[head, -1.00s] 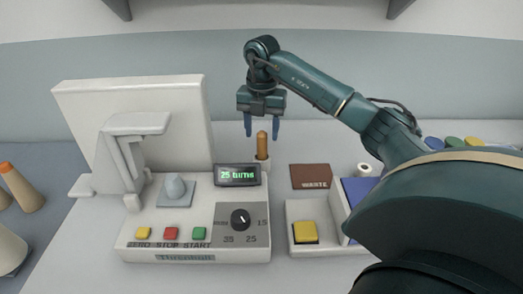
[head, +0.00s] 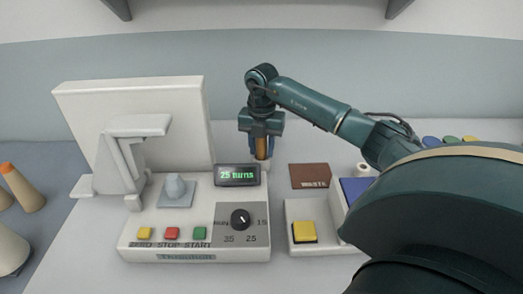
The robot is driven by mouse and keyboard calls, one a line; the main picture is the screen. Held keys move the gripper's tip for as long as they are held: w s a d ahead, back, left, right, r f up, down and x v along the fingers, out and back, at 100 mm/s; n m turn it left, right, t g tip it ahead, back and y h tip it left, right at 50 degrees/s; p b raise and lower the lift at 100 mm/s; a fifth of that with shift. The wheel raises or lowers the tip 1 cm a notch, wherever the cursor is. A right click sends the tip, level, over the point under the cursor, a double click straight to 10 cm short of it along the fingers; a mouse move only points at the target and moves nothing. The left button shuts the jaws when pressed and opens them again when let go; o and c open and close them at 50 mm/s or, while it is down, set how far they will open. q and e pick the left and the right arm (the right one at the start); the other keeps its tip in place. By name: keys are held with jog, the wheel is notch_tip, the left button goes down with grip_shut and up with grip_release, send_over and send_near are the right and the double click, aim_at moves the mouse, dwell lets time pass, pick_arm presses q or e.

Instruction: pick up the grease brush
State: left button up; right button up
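The grease brush (head: 261,148) stands upright behind the small display, its brown handle showing and its lower end hidden. My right gripper (head: 261,150) points straight down over it. Its blue fingers are on both sides of the handle, close against it, and look shut on it. My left gripper is not in view.
A white winding machine (head: 130,120) with a display (head: 237,175), a dial (head: 240,219) and coloured buttons stands at left. A brown waste patch (head: 310,176) and a white tray with a yellow block (head: 304,232) lie at right. Cones stand at far left.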

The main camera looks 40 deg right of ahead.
jog(key=c, duration=0.7)
jog(key=shift+o, duration=0.2)
notch_tip(320, 180, up, 10)
jog(key=shift+r+b, duration=0.1)
jog(key=shift+b, duration=0.35)
